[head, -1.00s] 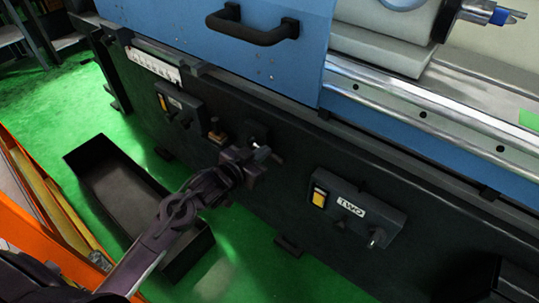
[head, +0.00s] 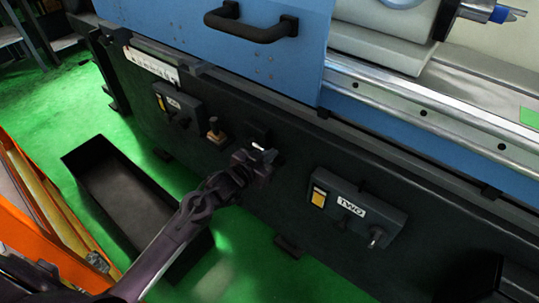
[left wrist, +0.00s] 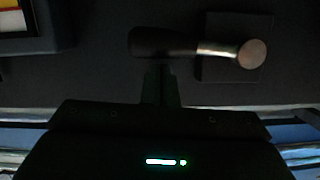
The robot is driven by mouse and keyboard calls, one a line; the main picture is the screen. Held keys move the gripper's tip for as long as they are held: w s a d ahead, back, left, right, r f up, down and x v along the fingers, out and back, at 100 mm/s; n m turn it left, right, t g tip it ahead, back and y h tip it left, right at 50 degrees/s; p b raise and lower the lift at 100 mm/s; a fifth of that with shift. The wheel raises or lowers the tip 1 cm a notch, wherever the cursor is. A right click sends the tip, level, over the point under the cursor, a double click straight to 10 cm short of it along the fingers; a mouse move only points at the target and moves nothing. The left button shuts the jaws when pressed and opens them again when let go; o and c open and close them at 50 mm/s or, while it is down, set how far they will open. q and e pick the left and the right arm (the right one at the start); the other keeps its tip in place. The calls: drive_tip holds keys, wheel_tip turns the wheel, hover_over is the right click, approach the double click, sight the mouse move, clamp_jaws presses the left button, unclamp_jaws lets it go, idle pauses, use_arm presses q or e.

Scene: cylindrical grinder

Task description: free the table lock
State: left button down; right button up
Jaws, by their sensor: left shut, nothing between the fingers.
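The table lock appears as a small lever with a dark grip (left wrist: 160,42) and a short metal shaft (left wrist: 218,48) in the left wrist view. The shaft ends in a round metal end in front of a dark square block (left wrist: 235,75). My left gripper (left wrist: 158,72) is shut and empty, its fingertips right at the grip's edge; I cannot tell whether they touch it. In the head view my left gripper (head: 262,158) is at the machine's dark front and hides most of the lever; a bright metal bit (head: 259,147) shows. My right gripper is out of view.
A control box labelled TWO (head: 355,210) juts out to the right, and another box (head: 178,105) to the left. A brass-coloured knob (head: 215,132) is just left of my gripper. A black open bin (head: 85,152) stands on the green floor. A blue door (head: 240,60) is above.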

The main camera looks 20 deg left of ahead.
use_arm(q)
drive_tip(key=shift+f, duration=0.1)
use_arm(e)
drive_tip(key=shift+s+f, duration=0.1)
use_arm(q)
drive_tip(key=w+a+f+m+t+y+b, duration=0.1)
drive_tip(key=a+f+m+b, duration=0.2)
drive_tip(key=f+m, duration=0.3)
drive_tip(key=w+a+f+m+t+y+b, duration=0.1)
drive_tip(key=a+f+m+t+y+b, duration=0.1)
drive_tip(key=f+m+b, duration=0.3)
drive_tip(key=shift+w+a+f+m+t, duration=0.25)
drive_tip(key=shift+a+f+m, duration=0.35)
drive_tip(key=shift+m, duration=1.3)
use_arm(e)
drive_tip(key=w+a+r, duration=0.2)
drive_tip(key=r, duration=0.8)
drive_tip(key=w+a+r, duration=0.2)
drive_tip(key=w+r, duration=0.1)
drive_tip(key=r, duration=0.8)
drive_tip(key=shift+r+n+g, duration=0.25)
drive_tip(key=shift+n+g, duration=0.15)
use_arm(q)
drive_tip(key=shift+s+a+r, duration=0.1)
drive_tip(key=shift+r, duration=0.05)
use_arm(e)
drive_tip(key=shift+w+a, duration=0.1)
